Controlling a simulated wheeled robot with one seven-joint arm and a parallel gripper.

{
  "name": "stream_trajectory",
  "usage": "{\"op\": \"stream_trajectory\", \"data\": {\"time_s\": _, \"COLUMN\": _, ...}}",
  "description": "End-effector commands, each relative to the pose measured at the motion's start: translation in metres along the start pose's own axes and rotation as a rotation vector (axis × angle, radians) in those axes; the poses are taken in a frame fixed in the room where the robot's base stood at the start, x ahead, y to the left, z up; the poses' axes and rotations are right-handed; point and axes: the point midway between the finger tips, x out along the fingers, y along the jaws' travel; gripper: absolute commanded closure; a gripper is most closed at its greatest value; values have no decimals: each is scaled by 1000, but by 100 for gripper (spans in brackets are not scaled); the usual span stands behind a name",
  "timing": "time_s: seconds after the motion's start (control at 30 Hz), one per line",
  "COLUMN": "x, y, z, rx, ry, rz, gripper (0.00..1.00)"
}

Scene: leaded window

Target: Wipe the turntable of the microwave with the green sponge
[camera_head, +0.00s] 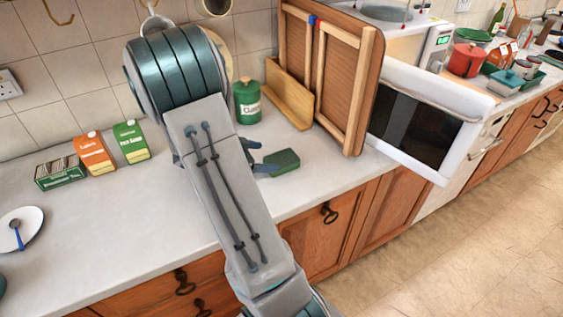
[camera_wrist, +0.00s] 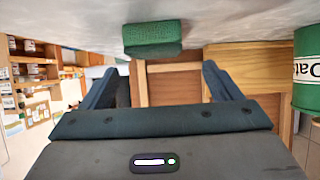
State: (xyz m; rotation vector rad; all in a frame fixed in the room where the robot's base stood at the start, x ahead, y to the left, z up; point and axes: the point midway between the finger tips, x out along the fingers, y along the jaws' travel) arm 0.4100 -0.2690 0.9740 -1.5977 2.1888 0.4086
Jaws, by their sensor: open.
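The green sponge (camera_head: 283,161) lies flat on the counter in the head view, just right of my gripper (camera_head: 258,157). The wrist view, turned upside down, shows the sponge (camera_wrist: 152,37) on the counter ahead of and between the spread fingers of my gripper (camera_wrist: 162,85). The fingers are open with nothing between them, and a gap separates them from the sponge. The white microwave (camera_head: 437,40) stands right of the wooden boards, its door (camera_head: 425,118) swung open over the counter's front edge. Its turntable cannot be seen.
A wooden rack with panels (camera_head: 340,75) stands between sponge and microwave. A green canister (camera_head: 247,103) stands behind the sponge; a green canister (camera_wrist: 307,75) also shows in the wrist view. Cartons (camera_head: 95,153) and a saucer (camera_head: 20,230) are at left. Counter around the sponge is clear.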

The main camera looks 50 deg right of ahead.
Motion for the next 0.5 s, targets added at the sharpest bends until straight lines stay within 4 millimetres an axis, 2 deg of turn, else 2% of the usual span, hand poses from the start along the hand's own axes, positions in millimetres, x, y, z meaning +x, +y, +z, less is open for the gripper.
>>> {"op": "stream_trajectory", "data": {"time_s": 0.17, "x": 11, "y": 1, "z": 1, "rx": -2, "ry": 0, "rz": 0, "gripper": 15}}
{"op": "stream_trajectory", "data": {"time_s": 0.5, "x": 56, "y": 6, "z": 5, "rx": 0, "ry": -1, "rz": 0, "gripper": 15}}
